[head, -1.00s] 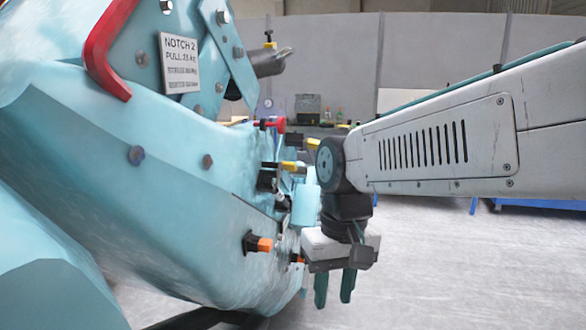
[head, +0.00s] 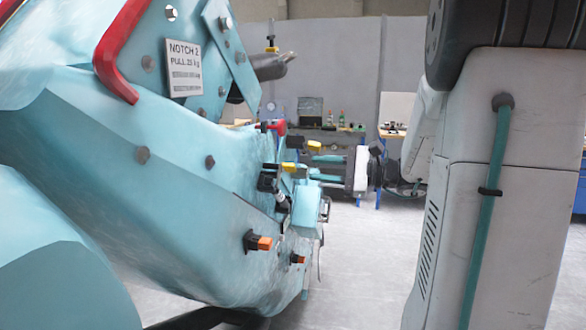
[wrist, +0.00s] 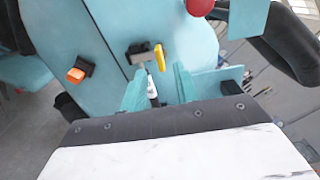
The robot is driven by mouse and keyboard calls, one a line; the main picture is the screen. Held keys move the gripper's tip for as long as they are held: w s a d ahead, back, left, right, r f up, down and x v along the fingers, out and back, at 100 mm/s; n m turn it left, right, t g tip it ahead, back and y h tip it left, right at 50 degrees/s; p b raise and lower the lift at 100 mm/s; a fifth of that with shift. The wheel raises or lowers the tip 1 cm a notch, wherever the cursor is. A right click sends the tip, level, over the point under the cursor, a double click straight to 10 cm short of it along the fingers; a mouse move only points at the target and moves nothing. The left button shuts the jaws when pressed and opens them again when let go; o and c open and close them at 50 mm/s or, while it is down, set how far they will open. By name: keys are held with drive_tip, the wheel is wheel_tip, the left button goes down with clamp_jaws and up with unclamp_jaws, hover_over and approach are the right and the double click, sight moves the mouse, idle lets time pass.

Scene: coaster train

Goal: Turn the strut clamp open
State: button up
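A yellow lever on a dark block, which I take to be the strut clamp (wrist: 160,57), sits on the pale blue train body just beyond my fingertips in the wrist view. In the head view, two yellow levers show on the body's right edge, an upper one (head: 313,146) and a lower one (head: 289,168); I cannot tell which one is the clamp. My gripper (wrist: 157,74) is open, its two teal fingers apart, with a pale rod (wrist: 152,92) visible between them. In the head view my gripper (head: 312,168) points left at the levers. Contact cannot be told.
An orange-tipped knob (wrist: 76,75) and a red knob (wrist: 200,7) flank the lever. Orange knobs (head: 260,243) stick out lower on the body. A red bar (head: 115,60) is at upper left. My arm fills the right side. Open floor (head: 360,270) lies between.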

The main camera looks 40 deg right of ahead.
sight(295, 167)
drive_tip(key=x, duration=0.6)
drive_tip(key=shift+w+a, duration=0.15)
drive_tip(key=shift+a, duration=0.05)
drive_tip(key=shift+c, duration=0.3)
clamp_jaws()
